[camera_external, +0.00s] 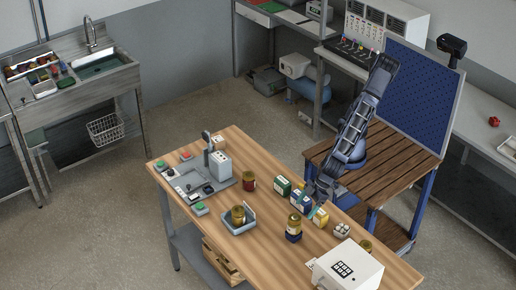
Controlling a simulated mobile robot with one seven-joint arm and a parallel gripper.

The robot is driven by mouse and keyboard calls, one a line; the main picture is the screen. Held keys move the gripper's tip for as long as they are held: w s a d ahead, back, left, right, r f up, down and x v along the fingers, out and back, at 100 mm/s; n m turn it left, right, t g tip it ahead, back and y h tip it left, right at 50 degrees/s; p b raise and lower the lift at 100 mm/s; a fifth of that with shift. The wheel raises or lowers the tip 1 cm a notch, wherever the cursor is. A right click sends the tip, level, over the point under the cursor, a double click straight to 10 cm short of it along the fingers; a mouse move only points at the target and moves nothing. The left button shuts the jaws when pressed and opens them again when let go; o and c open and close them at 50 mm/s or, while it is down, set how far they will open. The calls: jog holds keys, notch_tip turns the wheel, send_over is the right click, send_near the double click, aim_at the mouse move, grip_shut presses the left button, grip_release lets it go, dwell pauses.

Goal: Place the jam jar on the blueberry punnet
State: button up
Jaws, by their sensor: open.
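A dark red jar (249,183), which looks like the jam jar, stands upright on the wooden table left of my gripper. An amber jar with a gold lid (294,220) appears to stand on a dark blue item (293,237), possibly the blueberry punnet; the picture is too small to be sure. My gripper (316,199) is open, low over the table among small cartons, right of and behind that stack. I see nothing held between its fingers, but their tips are hard to make out.
A green carton (283,186) and a yellow-and-white carton (320,217) stand close to my gripper. Another amber jar (238,213) sits in a grey-blue tray (246,226). A white box (347,270) fills the table's near right. A small egg-like pack (341,231) lies nearby.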

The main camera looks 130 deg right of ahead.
jog(key=shift+v, duration=1.25)
jog(key=s+d+r+g+y, duration=0.1)
jog(key=s+d+r, duration=0.1)
jog(key=s+d, duration=0.35)
jog(key=s+d+r+g, duration=0.1)
jog(key=s+d+r, duration=0.2)
jog(key=d, duration=0.6)
jog(key=s+d+r+g+y, duration=0.1)
jog(key=s+d+r, duration=0.1)
jog(key=s+d, duration=0.35)
jog(key=s+d+r+n, duration=0.1)
jog(key=s+d, duration=0.2)
jog(key=s, duration=0.4)
jog(key=s+d+r, duration=0.2)
jog(key=s+d, duration=0.2)
jog(key=s, duration=0.3)
jog(key=s+d+r+n+t, duration=0.1)
jog(key=s+d+r, duration=0.1)
jog(key=s, duration=0.4)
jog(key=shift+s+d+n+h, duration=0.3)
jog(key=shift+s+d, duration=0.1)
jog(key=shift+d, duration=0.3)
